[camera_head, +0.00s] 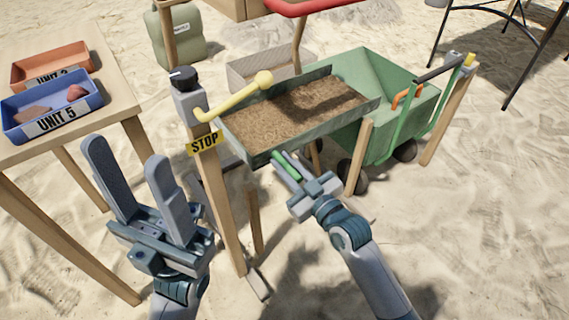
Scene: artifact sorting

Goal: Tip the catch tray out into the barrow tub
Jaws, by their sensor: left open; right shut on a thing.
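The catch tray (262,153) is a shallow grey-green tray full of brown soil, in the middle of the head view. The green barrow tub (362,66) stands just behind and to the right of it, and the tray's far right end overlaps it in the picture. My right gripper (284,166) is shut on a green handle (288,170) at the tray's near edge. My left gripper (127,172) is open and empty, in front of the left table and left of the STOP post. Whether the tray touches the tub is unclear.
A wooden post with a yellow STOP sign (205,143) and a yellow lever (235,96) stands left of the tray. A table at left holds a blue UNIT 5 bin (50,122) and an orange bin (50,65). A box (240,75) sits behind. Sand at lower right is clear.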

